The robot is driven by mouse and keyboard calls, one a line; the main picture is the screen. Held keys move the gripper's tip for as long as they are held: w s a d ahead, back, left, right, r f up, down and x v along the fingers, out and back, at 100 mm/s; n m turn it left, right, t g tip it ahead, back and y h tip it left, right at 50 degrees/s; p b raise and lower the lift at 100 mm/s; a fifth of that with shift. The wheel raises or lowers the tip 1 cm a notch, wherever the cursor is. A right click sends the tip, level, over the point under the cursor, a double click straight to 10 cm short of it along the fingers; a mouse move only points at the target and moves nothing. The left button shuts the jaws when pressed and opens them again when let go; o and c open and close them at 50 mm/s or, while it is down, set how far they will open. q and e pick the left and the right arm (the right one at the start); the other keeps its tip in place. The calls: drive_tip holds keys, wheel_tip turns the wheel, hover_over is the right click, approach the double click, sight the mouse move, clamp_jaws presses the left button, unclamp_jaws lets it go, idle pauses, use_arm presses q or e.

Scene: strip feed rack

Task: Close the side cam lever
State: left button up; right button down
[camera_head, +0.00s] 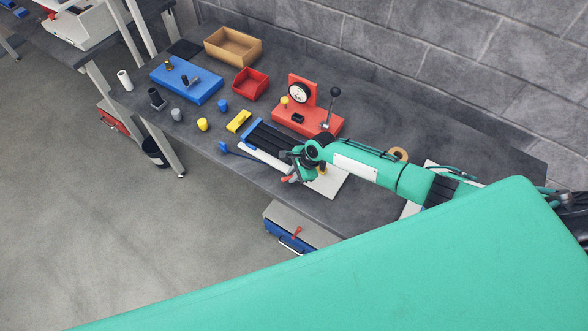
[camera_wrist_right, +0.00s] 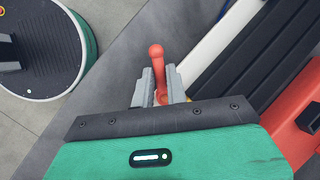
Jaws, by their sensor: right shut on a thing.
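The side cam lever (camera_wrist_right: 156,55) is orange-red with a round knob. In the right wrist view it stands between the two grey fingers of my right gripper (camera_wrist_right: 161,86), which is shut on it. In the head view the lever's tip (camera_head: 285,179) shows just beside my right gripper (camera_head: 292,177), at the front side of the strip feed rack (camera_head: 268,158). The rack has a white base and dark strips, also in the right wrist view (camera_wrist_right: 205,40). The lever's pivot is mostly hidden by the fingers. My left gripper is not in view.
A red fixture (camera_head: 315,119) with a dial and black-knobbed lever stands behind the rack. A blue block (camera_head: 200,85), a red bin (camera_head: 250,84), a tan tray (camera_head: 233,48) and small coloured parts lie to the left. The grey wall (camera_head: 450,60) bounds the back.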

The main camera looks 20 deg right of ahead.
drive_tip(key=shift+a+r+m+p, duration=0.15)
drive_tip(key=shift+r+m+p, duration=0.05)
drive_tip(key=shift+m+p, duration=0.25)
drive_tip(key=shift+w+f+m+t+h+p, duration=0.2)
drive_tip(key=shift+m+t+h+p, duration=0.25)
drive_tip(key=shift+m, duration=0.5)
drive_tip(key=m, duration=0.2)
drive_tip(key=w+m+t+h, duration=0.1)
drive_tip(key=m, duration=0.2)
drive_tip(key=shift+f+h, duration=0.1)
drive_tip(key=shift+h, duration=0.15)
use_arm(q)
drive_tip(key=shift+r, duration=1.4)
use_arm(e)
drive_tip(key=shift+w+d+m+t+h, duration=0.2)
drive_tip(key=shift+m+h, duration=0.1)
drive_tip(key=shift+m, duration=0.4)
drive_tip(key=shift+w+d+m+t+h, duration=0.15)
drive_tip(key=shift+m+h, duration=0.15)
drive_tip(key=shift+m, duration=0.4)
drive_tip(key=c, duration=1.4)
unclamp_jaws()
drive_tip(key=shift+d+r, duration=0.1)
drive_tip(key=shift+r, duration=0.1)
